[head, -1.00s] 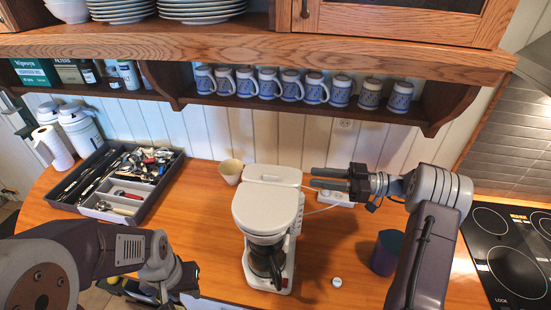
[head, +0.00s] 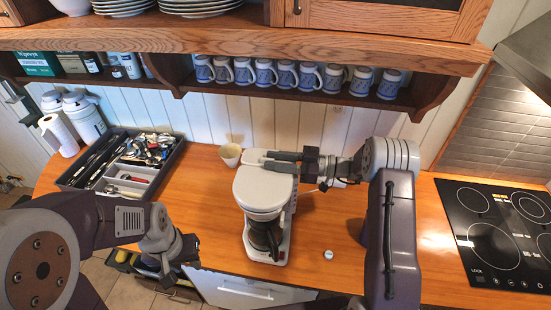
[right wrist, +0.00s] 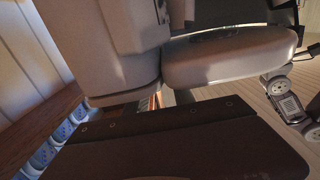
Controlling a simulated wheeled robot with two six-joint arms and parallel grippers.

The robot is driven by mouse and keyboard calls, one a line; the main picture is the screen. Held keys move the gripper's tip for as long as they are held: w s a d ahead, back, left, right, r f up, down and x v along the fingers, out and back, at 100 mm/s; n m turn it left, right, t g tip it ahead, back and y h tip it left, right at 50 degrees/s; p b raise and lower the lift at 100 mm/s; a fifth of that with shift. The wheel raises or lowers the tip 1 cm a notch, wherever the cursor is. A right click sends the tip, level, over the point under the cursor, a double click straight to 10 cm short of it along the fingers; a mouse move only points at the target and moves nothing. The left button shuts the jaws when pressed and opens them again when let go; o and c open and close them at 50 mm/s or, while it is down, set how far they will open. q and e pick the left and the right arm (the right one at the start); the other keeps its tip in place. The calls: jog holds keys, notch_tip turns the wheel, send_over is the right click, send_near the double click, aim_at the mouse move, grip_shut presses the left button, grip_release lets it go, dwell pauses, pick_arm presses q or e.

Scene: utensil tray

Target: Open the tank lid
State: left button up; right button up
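The white coffee maker (head: 262,195) stands upright on the wooden counter. The tank lid (head: 258,157) is at its back, behind the rounded top, and looks shut. My right gripper (head: 268,161) reaches in from the right, its two dark fingers slightly apart with nothing seen between them. The fingers overlap the tank lid in the head view; I cannot tell whether they touch. In the right wrist view the pale tank part (right wrist: 125,65) and rounded top (right wrist: 230,58) fill the upper middle. My left gripper (head: 178,285) hangs low at the counter's front edge; its fingers are unclear.
A glass carafe (head: 263,236) sits in the coffee maker's front. A cup (head: 231,155) stands close at its left. A small white round item (head: 384,254) lies to the right. The utensil tray (head: 66,181) is at left, the cooktop (head: 480,210) at right. Mugs (head: 305,77) line the shelf above.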

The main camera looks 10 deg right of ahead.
jog(key=shift+w+f, duration=0.15)
jog(key=shift+w, duration=0.15)
grip_shut()
jog(key=shift+s, duration=0.15)
dwell(0.8)
